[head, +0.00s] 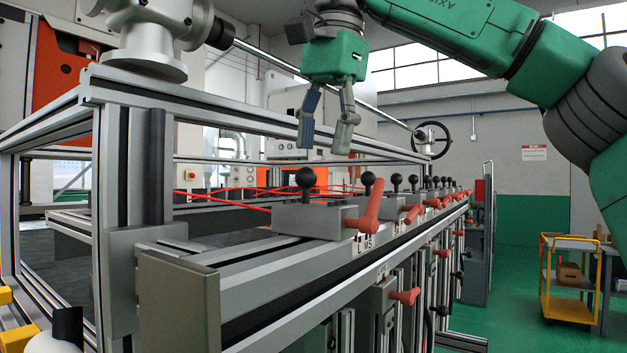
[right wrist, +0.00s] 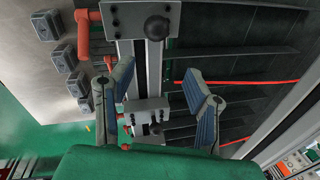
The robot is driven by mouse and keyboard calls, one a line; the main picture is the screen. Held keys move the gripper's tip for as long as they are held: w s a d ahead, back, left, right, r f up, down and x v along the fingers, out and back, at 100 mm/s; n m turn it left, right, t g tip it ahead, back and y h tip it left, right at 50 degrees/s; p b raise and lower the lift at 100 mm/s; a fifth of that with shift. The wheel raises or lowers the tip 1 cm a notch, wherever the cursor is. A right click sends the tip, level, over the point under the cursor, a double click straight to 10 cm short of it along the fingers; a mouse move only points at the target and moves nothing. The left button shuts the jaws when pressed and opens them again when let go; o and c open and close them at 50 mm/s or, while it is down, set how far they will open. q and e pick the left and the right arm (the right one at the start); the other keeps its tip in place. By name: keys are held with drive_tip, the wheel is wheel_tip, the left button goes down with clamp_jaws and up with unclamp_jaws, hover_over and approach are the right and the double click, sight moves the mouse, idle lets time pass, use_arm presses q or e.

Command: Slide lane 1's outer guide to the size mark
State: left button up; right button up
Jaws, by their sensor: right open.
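A row of grey guide blocks sits along the aluminium rail. The nearest guide block (head: 300,218) has a black ball knob (head: 305,178) and a red clamp lever (head: 370,212). A small white label (head: 362,244) is on the rail below it; its text is hard to read, and I cannot tell which block is lane 1's outer guide. My right gripper (head: 323,149) is open and empty, above the row, fingers pointing down. In the right wrist view its spread fingers (right wrist: 163,78) frame the rail, with one knobbed block (right wrist: 140,18) ahead and another block (right wrist: 148,108) lower down.
An aluminium frame beam (head: 250,125) runs behind the row, close to my right gripper. Red lines (head: 225,194) cross behind the blocks. More red handles (head: 405,297) stick out below the rail. A yellow cart (head: 570,280) stands far off at the right.

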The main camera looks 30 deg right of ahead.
wheel_tip(320, 180, up, 6)
drive_tip(key=s, duration=0.1)
drive_tip(key=shift+s+d, duration=0.3)
drive_tip(key=shift+r, duration=0.1)
